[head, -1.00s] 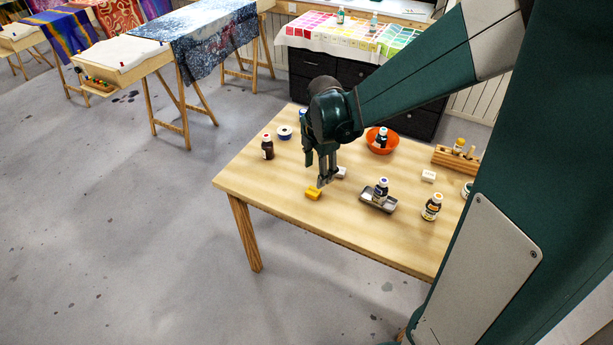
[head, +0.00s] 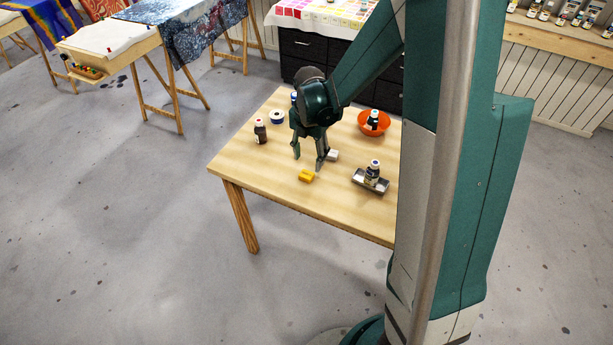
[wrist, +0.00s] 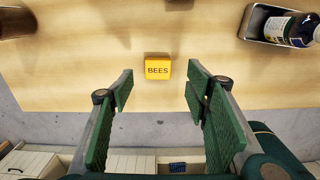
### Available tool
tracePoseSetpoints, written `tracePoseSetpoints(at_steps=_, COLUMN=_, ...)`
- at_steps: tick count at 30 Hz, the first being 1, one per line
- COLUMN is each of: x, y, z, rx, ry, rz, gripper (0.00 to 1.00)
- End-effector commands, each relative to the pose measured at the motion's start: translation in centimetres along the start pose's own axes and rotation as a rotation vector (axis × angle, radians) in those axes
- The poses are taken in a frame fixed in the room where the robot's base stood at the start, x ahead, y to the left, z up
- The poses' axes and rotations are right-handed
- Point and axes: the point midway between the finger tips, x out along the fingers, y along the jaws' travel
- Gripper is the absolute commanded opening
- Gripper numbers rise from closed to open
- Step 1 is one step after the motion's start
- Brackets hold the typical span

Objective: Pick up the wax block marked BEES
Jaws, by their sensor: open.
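The yellow wax block (wrist: 157,72) lies on the table in the wrist view, with BEES readable on it. It also shows in the head view (head: 306,176), near the table's front left part. My gripper (head: 309,163) is open and empty, with its fingers pointing down just behind the block, above the table. In the wrist view my gripper's fingers (wrist: 163,80) stand wide apart, and the block is centred between their line, apart from both.
A grey tray (head: 358,178) with a bottle is to the right. The wooden table (head: 240,164) is clear at front left.

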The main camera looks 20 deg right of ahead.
Motion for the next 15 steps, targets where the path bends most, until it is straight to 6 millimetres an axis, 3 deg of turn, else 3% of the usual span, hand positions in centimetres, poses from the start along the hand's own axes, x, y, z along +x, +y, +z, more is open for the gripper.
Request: tracePoseSetpoints(at_steps=15, x=2.4, y=0.1, z=0.0, rx=0.001, ry=0.000, rz=0.000, gripper=0.48)
